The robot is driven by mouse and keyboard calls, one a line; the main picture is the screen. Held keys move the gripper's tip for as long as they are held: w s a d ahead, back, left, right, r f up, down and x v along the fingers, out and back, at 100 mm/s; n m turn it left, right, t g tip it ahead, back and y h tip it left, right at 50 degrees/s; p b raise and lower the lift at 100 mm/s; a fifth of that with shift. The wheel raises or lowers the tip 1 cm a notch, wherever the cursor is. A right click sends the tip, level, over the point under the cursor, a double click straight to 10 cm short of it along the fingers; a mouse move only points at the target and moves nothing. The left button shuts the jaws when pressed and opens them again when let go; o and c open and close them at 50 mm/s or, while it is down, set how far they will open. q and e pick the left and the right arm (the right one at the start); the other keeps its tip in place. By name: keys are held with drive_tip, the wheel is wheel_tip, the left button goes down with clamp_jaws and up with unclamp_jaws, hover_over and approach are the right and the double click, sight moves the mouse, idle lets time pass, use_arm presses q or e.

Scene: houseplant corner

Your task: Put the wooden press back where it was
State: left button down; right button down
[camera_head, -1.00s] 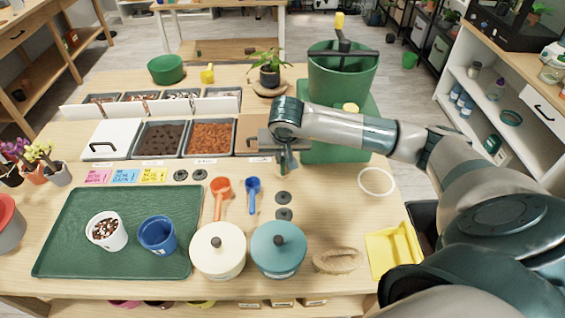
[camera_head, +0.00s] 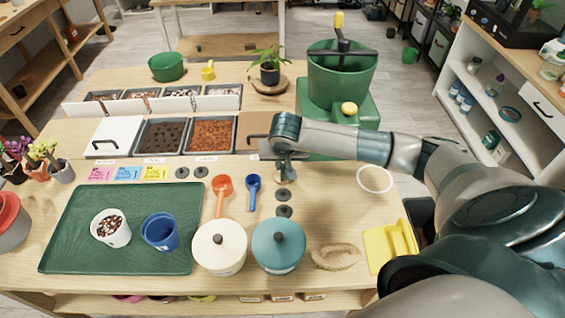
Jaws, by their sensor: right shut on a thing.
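My left gripper is not in view.
The orange scoop (camera_head: 222,188) and blue scoop (camera_head: 253,186) lie left of the gripper. The white-lidded pot (camera_head: 219,248) and teal-lidded pot (camera_head: 279,246) stand in front. Soil bins (camera_head: 211,136) and a green mixer (camera_head: 342,85) stand behind.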

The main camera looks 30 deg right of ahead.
drive_tip(key=shift+f, duration=0.1)
drive_tip(key=c, duration=1.8)
unclamp_jaws()
drive_tip(key=shift+c, duration=0.2)
drive_tip(key=shift+r, duration=0.35)
drive_tip(key=b+v, duration=0.3)
drive_tip(key=v, duration=0.8)
drive_tip(key=shift+s+r, duration=0.2)
drive_tip(key=shift+r, duration=0.1)
